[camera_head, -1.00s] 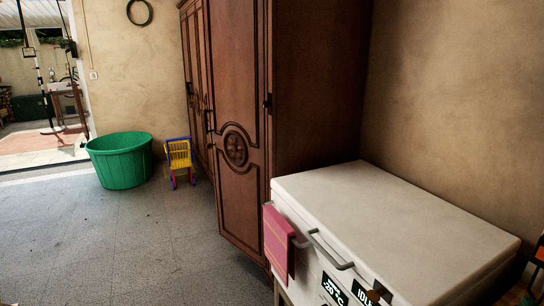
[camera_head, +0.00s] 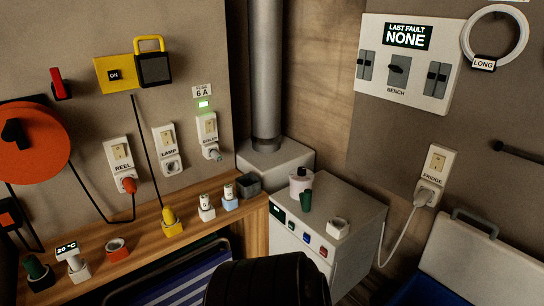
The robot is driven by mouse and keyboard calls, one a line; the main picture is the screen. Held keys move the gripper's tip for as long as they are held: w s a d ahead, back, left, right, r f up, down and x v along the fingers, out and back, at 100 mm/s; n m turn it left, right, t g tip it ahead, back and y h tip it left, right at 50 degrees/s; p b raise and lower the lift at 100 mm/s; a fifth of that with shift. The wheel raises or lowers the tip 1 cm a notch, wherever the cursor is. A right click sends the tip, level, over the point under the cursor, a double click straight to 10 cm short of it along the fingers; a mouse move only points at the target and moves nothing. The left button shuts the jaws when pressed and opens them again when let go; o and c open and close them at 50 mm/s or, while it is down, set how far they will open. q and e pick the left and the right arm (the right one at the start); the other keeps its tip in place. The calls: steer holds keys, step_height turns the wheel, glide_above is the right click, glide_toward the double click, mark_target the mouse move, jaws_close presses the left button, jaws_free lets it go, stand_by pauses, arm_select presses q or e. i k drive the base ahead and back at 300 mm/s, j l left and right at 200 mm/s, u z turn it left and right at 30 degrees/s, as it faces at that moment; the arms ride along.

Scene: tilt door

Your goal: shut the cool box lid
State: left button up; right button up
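A blue and white box-like thing with a grey handle (camera_head: 476,222) is at the bottom right of the head view; it looks like the cool box (camera_head: 480,266). A white panel with a blue edge faces up and towards me, and looks like a raised lid seen from inside. The bottom and right picture edges cut it off, so its opening and the lid's exact angle are hidden. Neither of my grippers can be made out in this view.
A white cabinet (camera_head: 350,238) with small items on top stands left of the cool box. A wooden shelf (camera_head: 140,243) with several small things runs along the left wall. A blue-striped item (camera_head: 190,280) lies below it. A cable hangs from the fridge socket (camera_head: 432,185).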

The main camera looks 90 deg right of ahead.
mark_target(481, 267)
steer(key=z, duration=4.45)
steer(key=i+l, duration=0.2)
steer(key=i, duration=0.15)
steer(key=z, duration=0.05)
